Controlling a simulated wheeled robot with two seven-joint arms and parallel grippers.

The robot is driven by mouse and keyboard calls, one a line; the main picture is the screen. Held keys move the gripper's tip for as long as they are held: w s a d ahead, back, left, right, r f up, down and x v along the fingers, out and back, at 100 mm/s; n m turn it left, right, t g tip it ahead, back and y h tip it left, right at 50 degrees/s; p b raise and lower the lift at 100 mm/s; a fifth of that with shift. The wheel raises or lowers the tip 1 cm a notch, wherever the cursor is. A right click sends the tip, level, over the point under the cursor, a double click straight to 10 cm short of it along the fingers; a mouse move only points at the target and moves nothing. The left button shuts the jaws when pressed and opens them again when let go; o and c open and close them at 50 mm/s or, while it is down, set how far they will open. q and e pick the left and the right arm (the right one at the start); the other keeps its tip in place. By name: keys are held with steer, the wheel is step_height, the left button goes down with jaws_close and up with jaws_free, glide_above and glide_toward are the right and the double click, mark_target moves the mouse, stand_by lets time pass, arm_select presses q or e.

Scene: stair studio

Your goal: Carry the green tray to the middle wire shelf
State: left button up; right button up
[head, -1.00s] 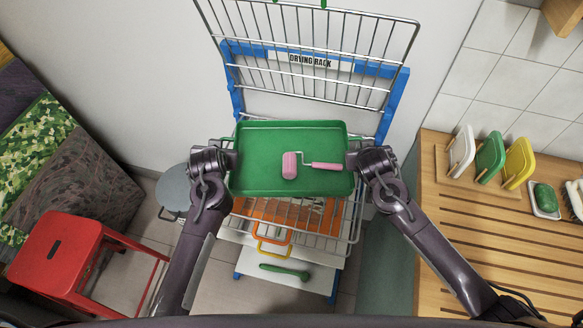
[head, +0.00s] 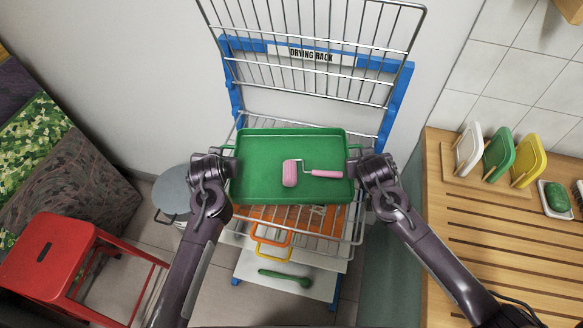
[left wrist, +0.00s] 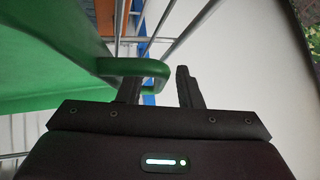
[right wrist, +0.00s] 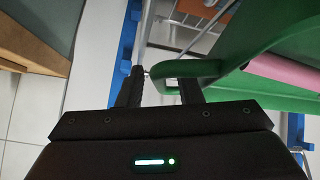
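The green tray (head: 260,185) is level over the drying rack, in the head view. Wire shelf bars (head: 348,228) show in front of and behind the tray. I cannot tell whether the tray touches them.
The blue rack frame (head: 394,105) and raised upper wire panel (head: 310,80) stand behind the tray. Orange items (head: 262,214) and a green utensil (head: 284,275) are lower down. A red stool (head: 48,256) is left; a slatted wooden counter (head: 480,245) is right.

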steer(key=shift+s, duration=0.1)
arm_select(q)
steer(key=v, duration=1.2)
arm_select(e)
steer(key=v, duration=1.1)
steer(key=shift+s+r, duration=0.3)
arm_select(q)
steer(key=shift+f, duration=0.1)
